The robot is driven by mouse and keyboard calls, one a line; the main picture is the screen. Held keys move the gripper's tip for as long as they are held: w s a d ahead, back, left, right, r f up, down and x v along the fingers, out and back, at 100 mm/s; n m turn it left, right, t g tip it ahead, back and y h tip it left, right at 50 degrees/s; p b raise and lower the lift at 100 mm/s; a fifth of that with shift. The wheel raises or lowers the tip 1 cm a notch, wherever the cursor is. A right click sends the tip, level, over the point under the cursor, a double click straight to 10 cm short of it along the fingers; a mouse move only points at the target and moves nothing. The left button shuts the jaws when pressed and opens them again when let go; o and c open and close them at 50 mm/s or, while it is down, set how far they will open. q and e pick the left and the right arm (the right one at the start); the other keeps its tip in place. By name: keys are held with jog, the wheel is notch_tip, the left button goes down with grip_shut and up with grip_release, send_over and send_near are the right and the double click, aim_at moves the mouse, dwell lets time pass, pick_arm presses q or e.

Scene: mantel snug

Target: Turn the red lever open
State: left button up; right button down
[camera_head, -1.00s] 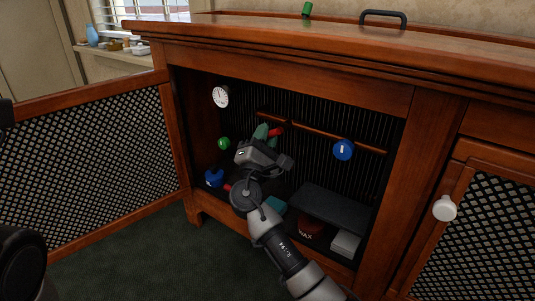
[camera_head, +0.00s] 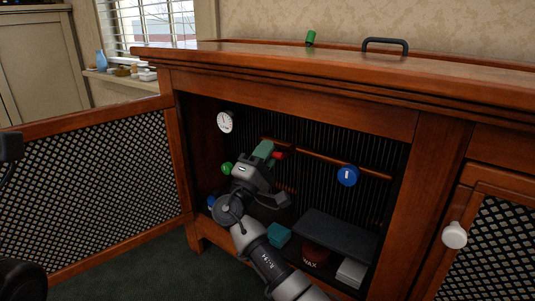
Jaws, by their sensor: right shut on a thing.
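The red lever (camera_head: 279,155) shows as a short red piece on the copper-brown pipe (camera_head: 318,157) inside the open cabinet. My right gripper (camera_head: 264,151) reaches into the cabinet at the lever's left side, its greenish fingers against the lever. It is shut on the lever, and its body and fingers hide part of it. The left gripper is not clearly in view; only dark parts of my own body show at the left edge.
A green knob (camera_head: 227,168), a white gauge (camera_head: 225,122) and a blue round handle (camera_head: 347,175) surround the pipe. A dark shelf (camera_head: 337,233), a wax tin (camera_head: 315,256) and a teal box (camera_head: 279,234) sit below. The open lattice door (camera_head: 95,190) stands left; a white knob (camera_head: 454,235) is right.

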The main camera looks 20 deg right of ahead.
jog(key=c, duration=1.1)
grip_release()
jog(key=shift+s+a+f, duration=0.1)
jog(key=shift+s+a, duration=0.05)
jog(key=p+v, duration=0.5)
jog(key=v, duration=0.5)
jog(key=shift+s+a+f, duration=0.1)
jog(key=shift+a+f, duration=0.05)
